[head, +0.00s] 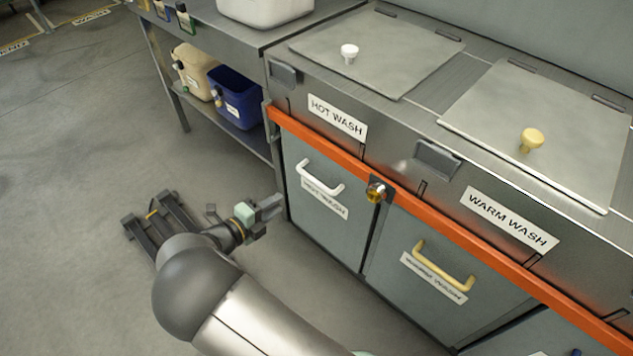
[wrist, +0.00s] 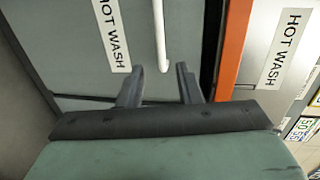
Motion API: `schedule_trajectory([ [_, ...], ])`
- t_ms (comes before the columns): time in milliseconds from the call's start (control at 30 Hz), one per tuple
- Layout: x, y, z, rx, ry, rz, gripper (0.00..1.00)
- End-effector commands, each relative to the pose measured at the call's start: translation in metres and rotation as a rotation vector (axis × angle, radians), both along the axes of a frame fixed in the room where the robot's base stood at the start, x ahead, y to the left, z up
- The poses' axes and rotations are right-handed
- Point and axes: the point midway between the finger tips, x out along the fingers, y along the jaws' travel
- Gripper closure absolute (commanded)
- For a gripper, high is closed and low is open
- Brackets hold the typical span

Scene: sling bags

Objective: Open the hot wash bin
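The hot wash bin (head: 325,217) is a grey front panel below the orange rail, closed flush with its neighbour. It has a white bar handle (head: 322,188) and a "HOT WASH" label under it. In the wrist view, the handle (wrist: 160,35) runs down the picture, its lower end in line with the gap between my fingers. My gripper (head: 272,205) is left of the bin front in the head view, apart from the handle. In the wrist view, my gripper (wrist: 160,68) is open and empty, its two dark fingers spread.
The warm wash bin (head: 420,285) with a yellow handle is to the right. A shelf with a blue container (head: 237,98) stands behind left. Floor at left is clear.

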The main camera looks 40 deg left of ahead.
Motion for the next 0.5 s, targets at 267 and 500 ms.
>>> schedule_trajectory([
  [267,0.059,-0.011,-0.014,0.001,-0.001,-0.006,0.68],
  [500,0.109,-0.018,-0.024,0.003,0.000,-0.007,0.68],
])
